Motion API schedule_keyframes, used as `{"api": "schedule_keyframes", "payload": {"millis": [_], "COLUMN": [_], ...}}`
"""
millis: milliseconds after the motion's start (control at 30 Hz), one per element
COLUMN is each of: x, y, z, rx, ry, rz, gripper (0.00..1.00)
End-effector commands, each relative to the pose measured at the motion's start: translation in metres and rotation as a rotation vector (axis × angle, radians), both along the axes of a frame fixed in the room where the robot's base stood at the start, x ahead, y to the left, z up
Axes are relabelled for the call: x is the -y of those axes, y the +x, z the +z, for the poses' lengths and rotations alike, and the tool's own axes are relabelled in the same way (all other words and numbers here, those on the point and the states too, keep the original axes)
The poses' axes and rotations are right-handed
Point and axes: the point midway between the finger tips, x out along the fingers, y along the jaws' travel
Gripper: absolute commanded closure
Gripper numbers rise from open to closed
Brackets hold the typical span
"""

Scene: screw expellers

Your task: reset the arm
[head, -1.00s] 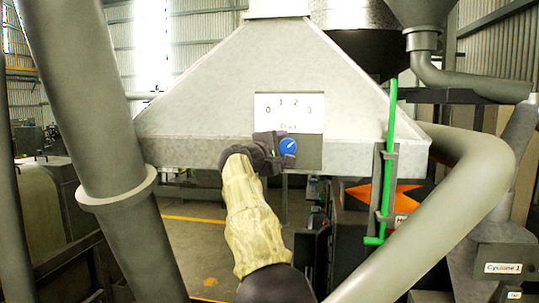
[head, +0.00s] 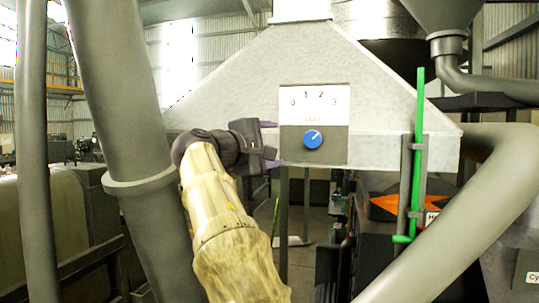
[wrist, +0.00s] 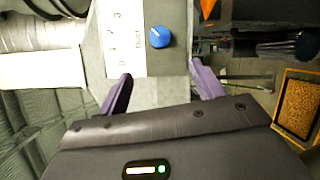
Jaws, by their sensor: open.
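My gripper (head: 270,144) is at the end of my arm, left of the blue knob in the head view. Its two purple fingers are spread apart with nothing between them, and they also show in the wrist view (wrist: 160,86). The blue knob (head: 313,139) sits on a dark panel under a white dial plate (head: 314,103) marked 0 to 3. In the wrist view the knob (wrist: 159,37) lies beyond the fingertips, apart from them. The panel is on the front of a grey metal hood (head: 385,118).
A thick grey pipe (head: 120,110) rises at the left, close to my arm. Another grey pipe (head: 450,230) slants across the lower right. A green lever (head: 418,150) stands upright right of the panel. An orange-marked dark machine (head: 398,204) is below the hood.

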Motion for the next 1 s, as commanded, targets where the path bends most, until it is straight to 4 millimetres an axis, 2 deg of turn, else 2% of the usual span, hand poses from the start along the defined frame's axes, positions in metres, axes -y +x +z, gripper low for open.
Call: {"api": "schedule_keyframes", "payload": {"millis": [400, 467, 567, 667, 800, 1000], "x": [-0.003, 0.000, 0.011, 0.029, 0.058, 0.089], "y": [-0.004, -0.001, 0.009, 0.023, 0.036, 0.029], "z": [-0.001, -0.005, -0.025, -0.062, -0.132, -0.233], "rx": [-0.003, -0.010, -0.046, -0.108, -0.213, -0.334], "ry": [0.001, 0.009, 0.041, 0.111, 0.256, 0.498], "rz": [-0.001, 0.001, 0.009, 0.023, 0.041, 0.038], "gripper": [0.33, 0.33, 0.33, 0.33, 0.33, 0.33]}}
